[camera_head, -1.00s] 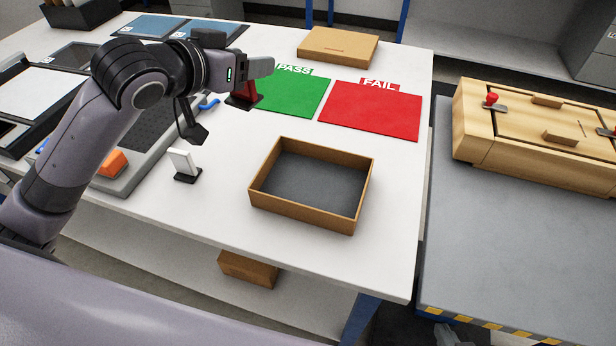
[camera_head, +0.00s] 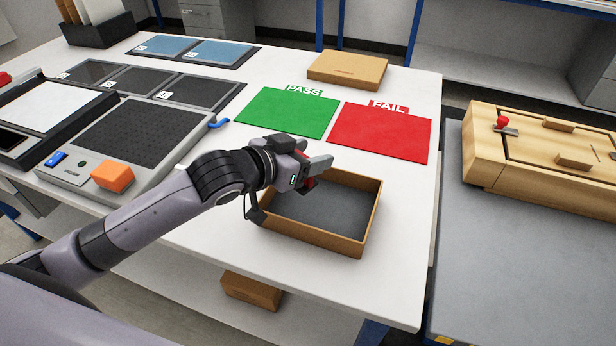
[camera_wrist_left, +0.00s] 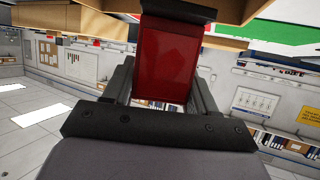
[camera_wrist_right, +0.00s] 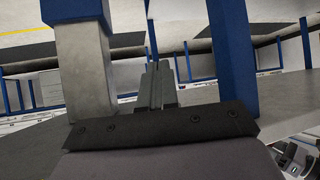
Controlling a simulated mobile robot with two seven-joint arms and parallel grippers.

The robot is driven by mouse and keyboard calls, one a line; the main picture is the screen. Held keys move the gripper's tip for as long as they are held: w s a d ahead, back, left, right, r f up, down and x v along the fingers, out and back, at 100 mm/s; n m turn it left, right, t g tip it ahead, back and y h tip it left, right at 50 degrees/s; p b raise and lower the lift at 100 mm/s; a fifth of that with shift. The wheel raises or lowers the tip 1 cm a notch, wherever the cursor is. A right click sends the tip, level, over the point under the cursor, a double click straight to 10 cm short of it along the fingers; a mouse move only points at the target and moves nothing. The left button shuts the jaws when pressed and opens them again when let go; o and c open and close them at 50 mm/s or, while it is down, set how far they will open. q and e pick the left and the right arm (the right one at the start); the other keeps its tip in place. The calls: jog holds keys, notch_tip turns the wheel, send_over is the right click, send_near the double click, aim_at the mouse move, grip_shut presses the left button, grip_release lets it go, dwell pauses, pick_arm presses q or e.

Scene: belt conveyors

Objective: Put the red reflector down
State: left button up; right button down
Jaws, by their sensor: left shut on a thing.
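My left gripper (camera_head: 316,168) is shut on the red reflector (camera_head: 307,184), over the left back corner of the open wooden tray (camera_head: 375,215). In the left wrist view the red reflector (camera_wrist_left: 167,60) stands between the fingers, with its dark base (camera_wrist_left: 178,10) at the top edge of the picture. Brown tray wall (camera_wrist_left: 60,18) shows close by there. Whether the base touches anything is hidden. The tray's dark floor looks empty where it shows. My right gripper (camera_wrist_right: 156,86) shows only in its own wrist view, its fingers together and empty.
The green PASS mat (camera_head: 287,112) and red FAIL mat (camera_head: 380,133) lie bare behind the tray. A closed cardboard box (camera_head: 347,70) is at the back. A grey device with an orange block (camera_head: 113,176) is at left. A wooden case (camera_head: 540,150) stands on the right-hand table.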

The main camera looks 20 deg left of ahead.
pick_arm(q)
jog(key=shift+f+b, duration=0.3)
jog(key=shift+f, duration=2.35)
jog(key=shift+f, duration=0.15)
jog(key=o, duration=1)
jog(key=shift+o, duration=0.2)
jog(key=shift+r, duration=0.2)
jog(key=v, duration=1.2)
jog(key=shift+f, duration=0.1)
